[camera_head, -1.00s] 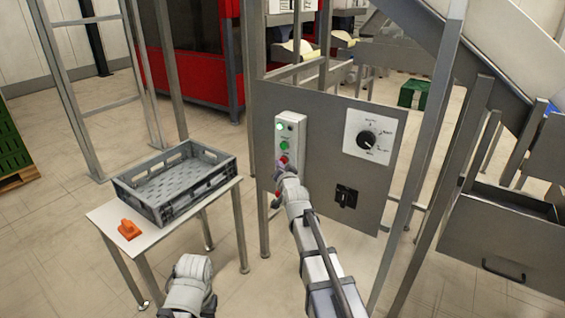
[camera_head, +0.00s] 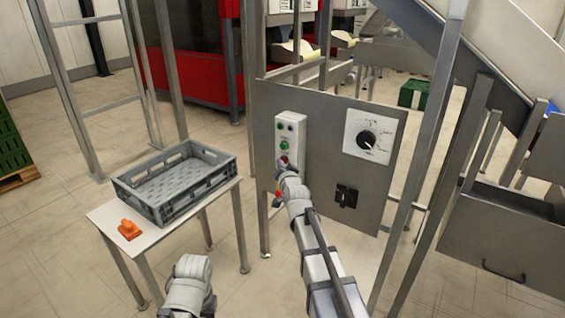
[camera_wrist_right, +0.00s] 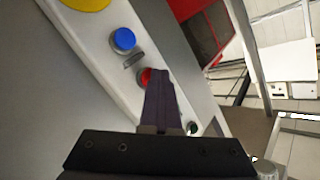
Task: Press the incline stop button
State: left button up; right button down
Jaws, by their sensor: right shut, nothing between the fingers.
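The pale control box (camera_head: 300,128) is fixed to a grey panel. It carries a green button (camera_head: 284,146) with a red button (camera_head: 284,160) below it. My right gripper (camera_head: 284,168) is shut and empty, its tip at the red button. In the right wrist view the dark fingers (camera_wrist_right: 162,100) overlap part of the red button (camera_wrist_right: 145,75); they look touching, but how far it is pressed cannot be told. A blue button (camera_wrist_right: 123,39) and a yellow disc (camera_wrist_right: 85,3) lie beside it. A green button (camera_wrist_right: 193,128) shows past the fingers. My left gripper is out of view.
The grey panel (camera_head: 330,150) also holds a rotary dial (camera_head: 367,140) and a black switch (camera_head: 346,196). A grey crate (camera_head: 215,180) and an orange object (camera_head: 130,229) stand on a small white table (camera_head: 160,238) to the left. Metal posts stand to the right.

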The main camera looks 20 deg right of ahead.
jog(key=shift+s+a, duration=0.5)
jog(key=shift+a, duration=0.15)
jog(key=shift+s+a, duration=0.8)
jog(key=shift+a, duration=0.2)
jog(key=shift+s+a, duration=0.75)
jog(key=shift+a, duration=0.2)
